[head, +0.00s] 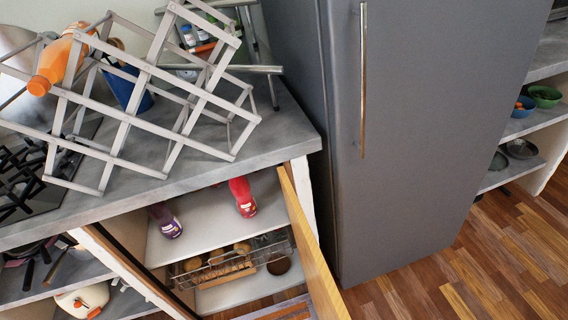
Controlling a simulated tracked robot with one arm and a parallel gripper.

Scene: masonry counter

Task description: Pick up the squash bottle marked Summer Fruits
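Three bottles show in the head view. A red bottle (242,196) and a purple bottle (166,221) with a small label are on the white upper shelf of the open cupboard under the counter. An orange bottle (60,58) with an orange cap lies tilted in or behind the grey lattice rack on the counter. The lettering is too small to read, so I cannot tell which one is marked Summer Fruits. The upper ends of the red and purple bottles are hidden under the counter edge. My gripper is not in view.
The lattice rack (123,130) and a blue cup (127,88) stand on the grey counter (283,128). The cupboard's wooden door (312,245) stands open. A wire basket (223,268) is below the bottles. A grey fridge (420,120) blocks the right; wooden floor (465,270) is clear.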

